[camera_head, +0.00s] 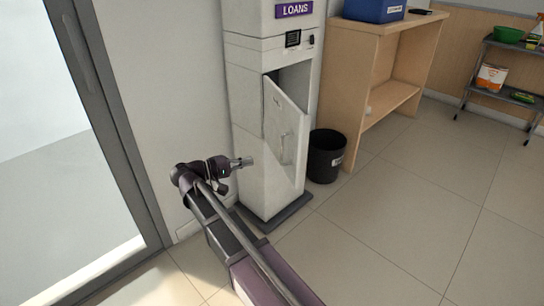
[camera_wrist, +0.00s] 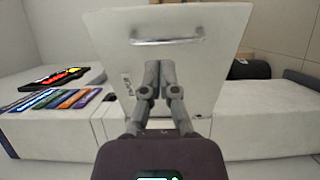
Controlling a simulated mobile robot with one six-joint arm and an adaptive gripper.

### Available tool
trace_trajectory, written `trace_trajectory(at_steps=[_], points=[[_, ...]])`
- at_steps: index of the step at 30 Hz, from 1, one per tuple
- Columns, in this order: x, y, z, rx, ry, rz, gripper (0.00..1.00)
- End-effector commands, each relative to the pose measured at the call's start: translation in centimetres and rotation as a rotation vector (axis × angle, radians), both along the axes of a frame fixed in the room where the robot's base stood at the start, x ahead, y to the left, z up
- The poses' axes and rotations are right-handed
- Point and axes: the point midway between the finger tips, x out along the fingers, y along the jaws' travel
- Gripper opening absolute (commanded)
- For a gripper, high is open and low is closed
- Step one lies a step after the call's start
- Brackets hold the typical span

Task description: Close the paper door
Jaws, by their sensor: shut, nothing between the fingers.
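The paper door (camera_head: 283,125) is a pale panel on the front of a tall white LOANS machine (camera_head: 252,75). It stands partly open, with a dark gap showing above its slanted top edge. My gripper (camera_head: 247,162) is just left of the door, low beside the machine, with its fingers shut and empty. In the wrist view the door (camera_wrist: 115,45) fills the middle, with a metal handle (camera_wrist: 167,42) near its top edge. My shut fingertips (camera_wrist: 159,70) point at the panel below the handle. I cannot tell whether they touch it.
A black bin (camera_head: 325,157) stands right of the machine, close to the door. A wooden shelf unit (camera_head: 352,75) with a blue box (camera_head: 374,10) is behind it. A metal rack (camera_head: 500,72) stands at far right. A glass door frame (camera_head: 112,120) is left. The right floor is clear.

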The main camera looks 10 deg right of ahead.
Motion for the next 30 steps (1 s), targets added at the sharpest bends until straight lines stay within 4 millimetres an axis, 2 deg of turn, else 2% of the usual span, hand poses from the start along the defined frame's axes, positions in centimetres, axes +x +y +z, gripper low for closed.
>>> trace_trajectory(at_steps=[5, 11, 30], points=[[0.1, -1.0, 0.0, 0.001, 0.0, -0.002, 0.0], [0.5, -3.2, 0.0, 0.001, 0.0, -0.003, 0.0], [2.2, -11.7, 0.0, 0.001, 0.0, -0.003, 0.0]])
